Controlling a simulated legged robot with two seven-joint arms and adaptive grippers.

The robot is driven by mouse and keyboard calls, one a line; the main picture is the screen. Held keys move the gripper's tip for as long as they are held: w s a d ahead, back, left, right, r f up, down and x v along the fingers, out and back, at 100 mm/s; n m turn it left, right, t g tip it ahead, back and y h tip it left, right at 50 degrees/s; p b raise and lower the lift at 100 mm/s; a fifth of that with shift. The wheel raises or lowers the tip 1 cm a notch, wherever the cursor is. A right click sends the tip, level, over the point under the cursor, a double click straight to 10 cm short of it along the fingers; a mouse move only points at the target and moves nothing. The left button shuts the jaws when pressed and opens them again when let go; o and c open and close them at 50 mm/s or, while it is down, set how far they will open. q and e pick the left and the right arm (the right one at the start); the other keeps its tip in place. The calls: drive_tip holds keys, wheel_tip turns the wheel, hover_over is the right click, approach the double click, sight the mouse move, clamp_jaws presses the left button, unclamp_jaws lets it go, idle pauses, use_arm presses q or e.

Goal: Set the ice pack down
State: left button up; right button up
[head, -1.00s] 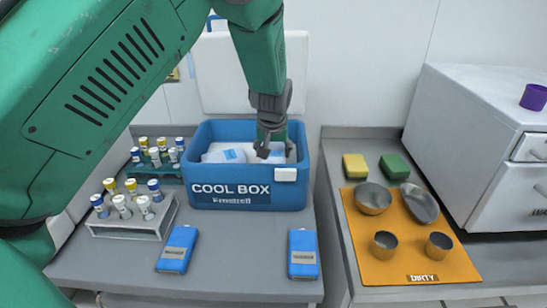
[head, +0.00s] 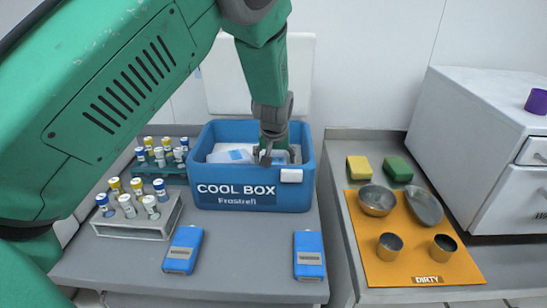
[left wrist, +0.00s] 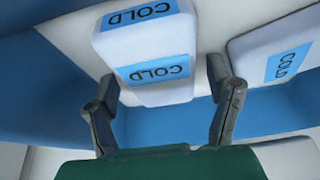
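The blue cool box (head: 236,196) stands open at the back of the grey counter. White ice packs with blue labels lie inside; one (head: 232,154) shows left of my left gripper (head: 277,157), which reaches down into the box. In the left wrist view, a white ice pack (left wrist: 148,44) with blue COLD labels lies between and beyond the spread fingers of my left gripper (left wrist: 164,92). A gap shows beside the right finger, so the gripper looks open. A second ice pack (left wrist: 270,57) lies to the right. My right gripper is out of view.
Two racks of capped tubes, one in front (head: 130,228) and one behind (head: 172,174), stand left of the box. Blue packs (head: 184,250) and (head: 308,256) lie in front, with clear counter between. An orange mat (head: 400,268) with metal bowls and cups lies right.

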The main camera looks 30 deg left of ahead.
sight(277, 158)
use_arm(q)
drive_tip(key=shift+s+d+f, duration=0.2)
drive_tip(key=shift+s+f, duration=0.05)
drive_tip(key=shift+f, duration=0.15)
drive_tip(key=shift+s+d+f, duration=0.2)
drive_tip(key=shift+f, duration=0.2)
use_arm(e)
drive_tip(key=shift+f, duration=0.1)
use_arm(q)
drive_tip(key=shift+r, duration=0.2)
drive_tip(key=r, duration=0.4)
drive_tip(key=shift+s+d+r, duration=0.1)
drive_tip(key=shift+d+r, duration=0.05)
drive_tip(key=shift+d, duration=0.2)
drive_tip(key=v, duration=0.7)
drive_tip(key=shift+d+r, duration=0.1)
drive_tip(key=shift+r, duration=0.05)
drive_tip(key=shift+s+r, duration=0.2)
drive_tip(key=shift+r, duration=0.35)
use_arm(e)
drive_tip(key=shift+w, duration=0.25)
use_arm(q)
drive_tip(key=shift+a, duration=0.2)
drive_tip(key=shift+d, duration=0.1)
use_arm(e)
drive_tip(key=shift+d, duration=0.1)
